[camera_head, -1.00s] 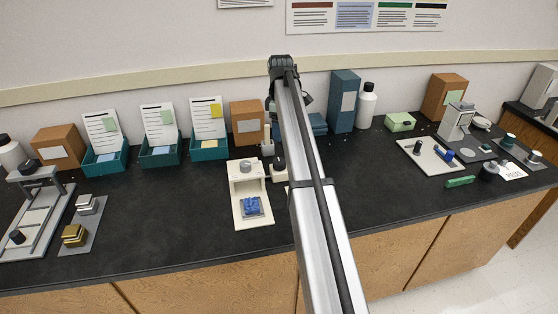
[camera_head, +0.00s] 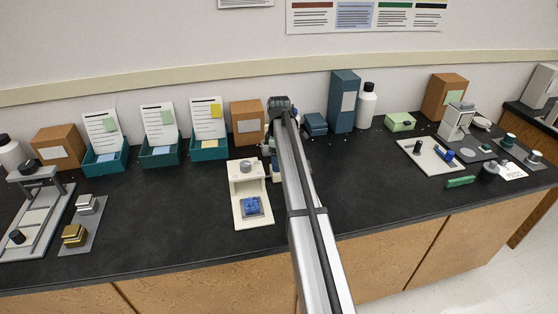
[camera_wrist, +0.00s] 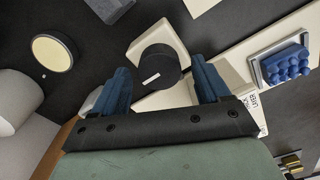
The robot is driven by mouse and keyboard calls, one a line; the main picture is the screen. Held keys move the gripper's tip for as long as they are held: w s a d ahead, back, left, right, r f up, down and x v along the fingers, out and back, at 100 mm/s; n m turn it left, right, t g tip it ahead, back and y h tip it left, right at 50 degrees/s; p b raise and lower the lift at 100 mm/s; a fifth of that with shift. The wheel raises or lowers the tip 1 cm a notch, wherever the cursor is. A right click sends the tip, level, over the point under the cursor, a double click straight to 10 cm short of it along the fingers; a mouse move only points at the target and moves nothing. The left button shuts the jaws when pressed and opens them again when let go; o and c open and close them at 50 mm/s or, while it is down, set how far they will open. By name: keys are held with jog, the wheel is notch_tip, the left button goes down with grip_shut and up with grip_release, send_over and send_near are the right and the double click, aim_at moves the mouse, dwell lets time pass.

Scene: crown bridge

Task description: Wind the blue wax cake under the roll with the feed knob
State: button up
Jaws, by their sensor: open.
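A bumpy blue block (camera_head: 251,206), which looks like the wax cake, sits on a grey plate on the cream stand (camera_head: 258,222) at the middle of the bench. It also shows at the right of the wrist view (camera_wrist: 289,63). A round black knob (camera_wrist: 158,62) with a white mark, seemingly the feed knob, sits on a cream block beside the stand. My gripper (camera_wrist: 160,74) is open, its blue fingers on either side of the knob. I cannot tell whether they touch it. The arm hides the knob in the head view. I cannot clearly make out the roll.
Teal trays (camera_head: 160,157) with cards and a cardboard box (camera_head: 248,122) stand behind. A railed frame (camera_head: 40,215) and gold and silver blocks (camera_head: 75,235) are at left. A white board (camera_head: 430,160) is at right. Bench in front of the stand is clear.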

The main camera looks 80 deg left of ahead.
jog(key=shift+f, duration=0.45)
jog(key=c, duration=1)
jog(key=shift+c, duration=0.2)
